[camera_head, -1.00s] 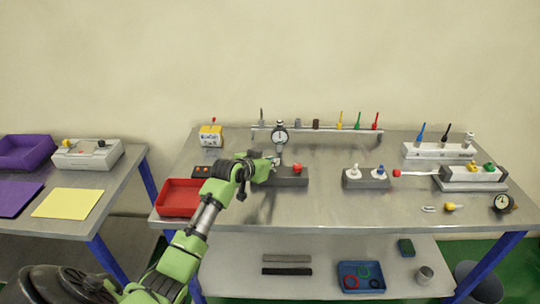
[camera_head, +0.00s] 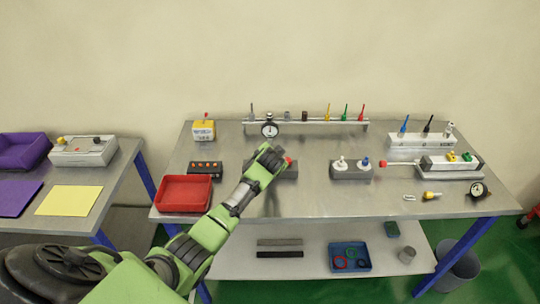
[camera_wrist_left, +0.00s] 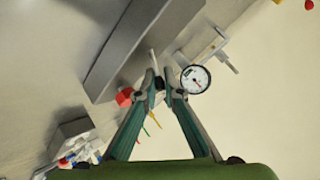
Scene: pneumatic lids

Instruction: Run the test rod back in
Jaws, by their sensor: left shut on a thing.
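A thin rod with a red end (camera_head: 382,164) sticks out leftward from a white-and-grey cylinder unit (camera_head: 450,174) on the right of the table. My left gripper (camera_head: 268,152) is at a dark grey valve block (camera_head: 288,172) with a red knob (camera_head: 289,161), left of the table's middle. In the left wrist view, my left gripper (camera_wrist_left: 159,79) is shut on a thin pale pin or lever (camera_wrist_left: 154,62) beside the grey block (camera_wrist_left: 125,55). The red knob (camera_wrist_left: 125,97) is next to the fingers. The pin's base is hard to make out. My right gripper is not in view.
A dial gauge (camera_head: 270,129) stands just behind my left gripper. A red tray (camera_head: 185,205) and a button box (camera_head: 205,169) lie to the left. A grey block with white and blue knobs (camera_head: 351,172) stands to the right. The table's front middle is clear.

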